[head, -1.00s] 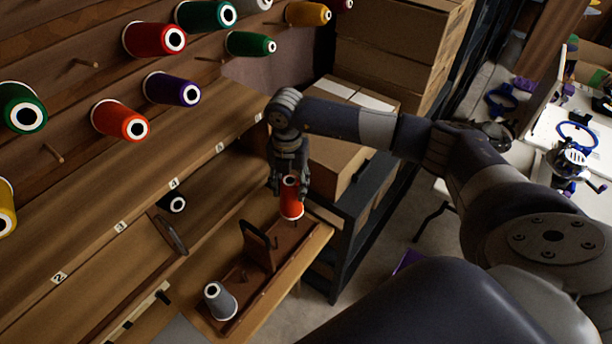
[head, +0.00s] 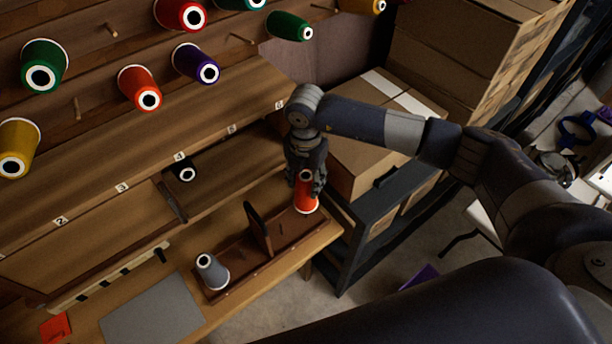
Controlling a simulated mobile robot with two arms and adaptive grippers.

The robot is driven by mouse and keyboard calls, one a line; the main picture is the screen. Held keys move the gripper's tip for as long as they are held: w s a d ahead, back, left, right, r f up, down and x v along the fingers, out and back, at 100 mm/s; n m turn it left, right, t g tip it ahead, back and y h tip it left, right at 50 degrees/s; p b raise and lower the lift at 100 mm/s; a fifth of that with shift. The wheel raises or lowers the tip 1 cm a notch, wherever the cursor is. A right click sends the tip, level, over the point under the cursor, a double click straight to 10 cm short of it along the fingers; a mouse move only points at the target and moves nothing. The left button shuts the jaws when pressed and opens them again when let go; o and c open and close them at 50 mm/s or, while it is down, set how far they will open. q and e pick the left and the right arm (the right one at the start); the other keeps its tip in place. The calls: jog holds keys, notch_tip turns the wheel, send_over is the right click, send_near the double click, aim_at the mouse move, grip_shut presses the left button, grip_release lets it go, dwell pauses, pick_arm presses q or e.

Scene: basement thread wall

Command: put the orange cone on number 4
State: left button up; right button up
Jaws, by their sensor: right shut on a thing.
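My right gripper (head: 305,182) points down and is shut on an orange-red cone (head: 306,200), with its fingers around the cone's upper part. The cone is upright at the right end of a wooden tray (head: 240,277); I cannot tell whether it touches the tray. The number 4 label (head: 180,157) is on the shelf edge, between the 3 label (head: 122,188) and the 5 label (head: 232,129). Above it is the wall of pegs, with another orange-red cone (head: 138,85) and a purple cone (head: 196,62). My left gripper is out of view.
A grey cone (head: 211,271) stands at the tray's left end, with an upright dark handle (head: 259,228) mid-tray. A black cone (head: 186,171) lies in the open compartment below 4. Empty pegs (head: 77,109) stick out of the wall. Cardboard boxes (head: 365,150) stand at the right.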

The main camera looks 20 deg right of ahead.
notch_tip(320, 180, down, 3)
jog(key=shift+f+b, duration=0.1)
jog(key=shift+b, duration=0.7)
jog(key=shift+f, duration=0.35)
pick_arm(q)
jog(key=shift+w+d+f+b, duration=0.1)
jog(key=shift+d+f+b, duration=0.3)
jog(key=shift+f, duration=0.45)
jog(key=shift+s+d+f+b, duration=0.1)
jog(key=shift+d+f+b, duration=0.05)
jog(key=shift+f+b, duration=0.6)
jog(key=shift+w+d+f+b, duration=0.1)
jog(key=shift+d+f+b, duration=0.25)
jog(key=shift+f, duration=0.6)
pick_arm(e)
jog(key=shift+f, duration=1.75)
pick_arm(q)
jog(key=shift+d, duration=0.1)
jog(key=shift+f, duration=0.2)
pick_arm(e)
jog(key=shift+f, duration=0.15)
jog(key=shift+f+b, duration=0.15)
jog(key=shift+b, duration=0.2)
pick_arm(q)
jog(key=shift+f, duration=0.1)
pick_arm(e)
jog(key=o, duration=1.1)
